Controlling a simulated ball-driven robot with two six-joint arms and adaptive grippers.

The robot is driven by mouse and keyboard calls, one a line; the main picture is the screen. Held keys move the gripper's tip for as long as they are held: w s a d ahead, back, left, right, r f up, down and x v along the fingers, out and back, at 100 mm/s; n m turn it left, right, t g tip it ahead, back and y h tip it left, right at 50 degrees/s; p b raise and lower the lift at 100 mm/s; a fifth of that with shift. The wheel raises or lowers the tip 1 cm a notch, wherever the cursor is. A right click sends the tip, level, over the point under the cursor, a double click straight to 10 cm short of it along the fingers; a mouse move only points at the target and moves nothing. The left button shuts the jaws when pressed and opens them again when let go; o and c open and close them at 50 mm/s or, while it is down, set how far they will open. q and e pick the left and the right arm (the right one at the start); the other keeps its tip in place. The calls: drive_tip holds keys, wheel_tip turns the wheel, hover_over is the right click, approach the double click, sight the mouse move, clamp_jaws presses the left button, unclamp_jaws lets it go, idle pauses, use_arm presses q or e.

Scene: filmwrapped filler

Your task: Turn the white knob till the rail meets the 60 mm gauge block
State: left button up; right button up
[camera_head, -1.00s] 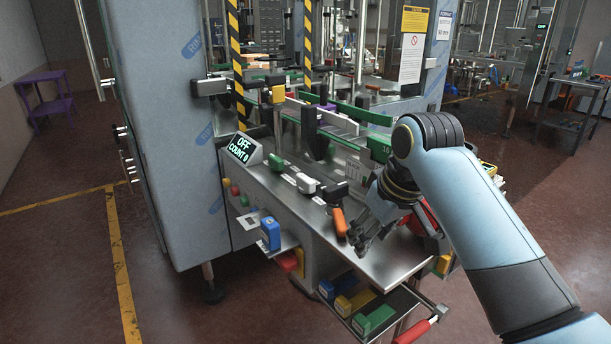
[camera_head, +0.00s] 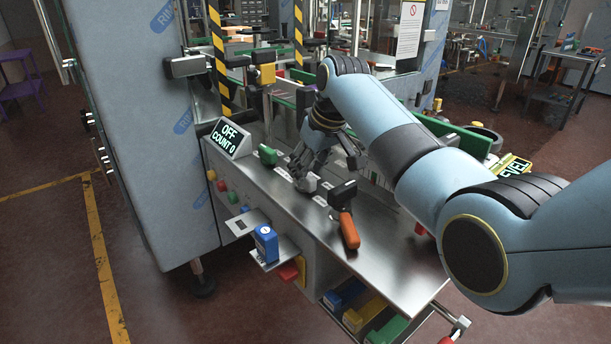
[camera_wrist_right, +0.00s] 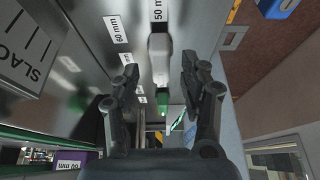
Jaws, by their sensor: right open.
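The white knob (camera_wrist_right: 160,58) shows in the right wrist view as a pale elongated grip. It lies between the two dark fingers of my right gripper (camera_wrist_right: 158,64), with gaps visible on both sides. In the head view my open right gripper (camera_head: 304,170) is low over the steel bench and hides most of the knob. A purple block marked 60 mm (camera_wrist_right: 68,168) shows at the lower left of the wrist view. A green rail (camera_head: 455,133) runs behind my arm in the head view; where it meets any block is hidden. My left gripper is not in view.
A green knob (camera_head: 267,155) sits left of my gripper. A black-headed tool with an orange handle (camera_head: 349,231) lies to its right. The display (camera_head: 230,138) reads OFF, COUNT 0. A blue block (camera_head: 266,244) stands on a side shelf.

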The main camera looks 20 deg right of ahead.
drive_tip(key=x, duration=0.2)
drive_tip(key=shift+w+f, duration=0.1)
drive_tip(key=shift+f, duration=0.3)
drive_tip(key=c, duration=0.4)
drive_tip(key=shift+c, duration=1)
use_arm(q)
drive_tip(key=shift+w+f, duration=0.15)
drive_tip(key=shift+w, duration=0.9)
use_arm(e)
clamp_jaws()
